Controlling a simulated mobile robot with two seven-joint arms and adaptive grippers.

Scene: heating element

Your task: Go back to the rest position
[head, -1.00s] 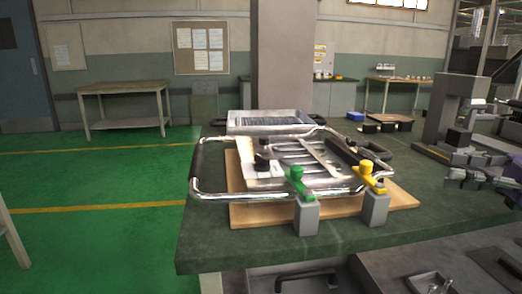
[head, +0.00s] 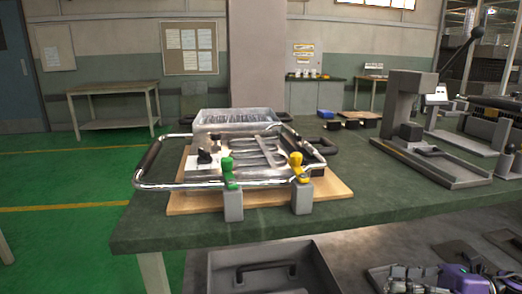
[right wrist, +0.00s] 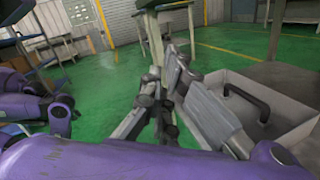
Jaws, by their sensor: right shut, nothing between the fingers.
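My right gripper (head: 398,276) shows at the bottom right of the head view, in front of and lower than the green-topped table, with my purple arm behind it. In the right wrist view the gripper (right wrist: 158,95) is shut and empty, with green floor beyond it. The heating element (head: 250,158), a metal frame with bar handles, lies on a wooden board (head: 190,203) on the table. It is well apart from my right gripper. My left gripper is not in view.
A grey press (head: 405,105) stands on the table's right. A grey open bin (head: 215,270) sits below the table front, and also beside my gripper in the right wrist view (right wrist: 285,125).

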